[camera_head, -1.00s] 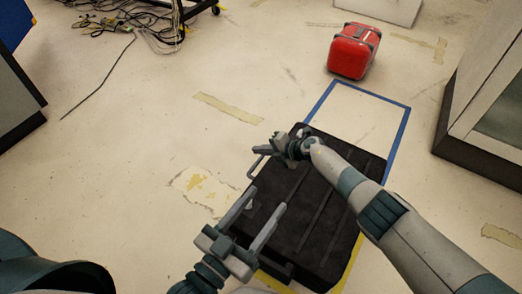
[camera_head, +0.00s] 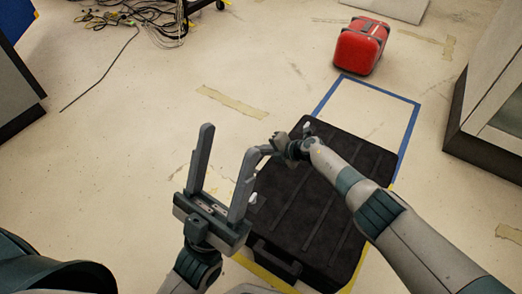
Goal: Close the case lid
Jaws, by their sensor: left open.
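The black case (camera_head: 312,205) lies on the floor with its ribbed lid down over it. I cannot tell whether the lid is fully flush. A handle (camera_head: 275,262) shows on the near side. My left gripper (camera_head: 229,142) is open and empty, left of the case, its fingers pointing up the picture. Its right finger overlaps the case's left edge in view. My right gripper (camera_head: 273,148) is at the far left part of the lid, its arm crossing above the case from the right. Its fingers are small and partly hidden, so their opening is unclear.
Blue tape (camera_head: 407,137) and yellow tape mark the floor around the case. A red case (camera_head: 360,46) stands beyond it. Grey cabinets stand at the left (camera_head: 15,90) and right (camera_head: 490,110). Cables (camera_head: 150,22) lie at the far left.

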